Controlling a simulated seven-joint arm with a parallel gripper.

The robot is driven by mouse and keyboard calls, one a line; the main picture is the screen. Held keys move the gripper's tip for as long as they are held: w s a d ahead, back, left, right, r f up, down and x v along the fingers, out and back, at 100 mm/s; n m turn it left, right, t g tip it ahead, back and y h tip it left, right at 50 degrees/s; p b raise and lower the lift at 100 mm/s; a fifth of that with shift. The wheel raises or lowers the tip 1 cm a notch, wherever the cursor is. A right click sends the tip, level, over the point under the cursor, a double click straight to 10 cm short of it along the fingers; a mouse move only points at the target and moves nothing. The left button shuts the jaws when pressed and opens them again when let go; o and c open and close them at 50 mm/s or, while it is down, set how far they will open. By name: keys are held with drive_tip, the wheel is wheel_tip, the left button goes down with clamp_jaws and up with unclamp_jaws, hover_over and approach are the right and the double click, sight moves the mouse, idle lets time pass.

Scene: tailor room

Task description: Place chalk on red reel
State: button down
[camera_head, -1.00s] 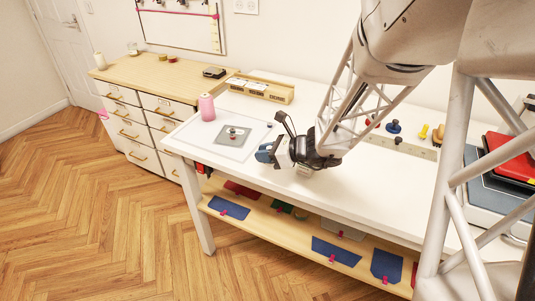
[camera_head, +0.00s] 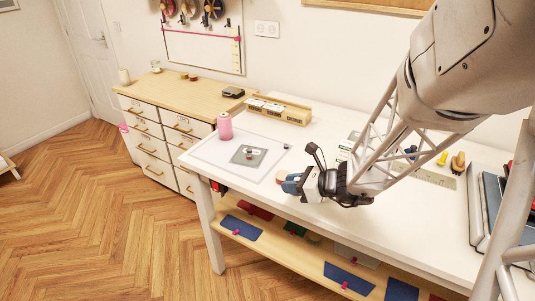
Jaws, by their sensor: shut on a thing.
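My gripper (camera_head: 290,183) is over the front part of the white table, right of the white mat. Its blue fingers are shut on a small pale piece (camera_head: 281,175), likely the chalk; it is mostly hidden by the fingers. The gripper and the red piece are apart.
A pink thread spool (camera_head: 225,127) stands at the mat's (camera_head: 212,154) back left. A wooden box (camera_head: 296,117) lies behind. The drawer cabinet (camera_head: 150,95) is at left. Wooden-handled tools (camera_head: 457,162) and a metal ruler (camera_head: 436,179) lie to the right of my arm.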

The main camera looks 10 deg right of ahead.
drive_tip(key=w, duration=0.5)
drive_tip(key=w+f, duration=0.1)
drive_tip(key=w, duration=0.4)
drive_tip(key=w+d, duration=0.1)
drive_tip(key=w, duration=0.4)
drive_tip(key=shift+w+f, duration=0.15)
drive_tip(key=shift+f, duration=0.05)
drive_tip(key=shift+f, duration=0.1)
drive_tip(key=shift+f, duration=1.65)
drive_tip(key=shift+f, duration=0.15)
drive_tip(key=c, duration=1)
unclamp_jaws()
drive_tip(key=shift+d+r, duration=0.1)
drive_tip(key=shift+r, duration=0.1)
drive_tip(key=v, duration=1.2)
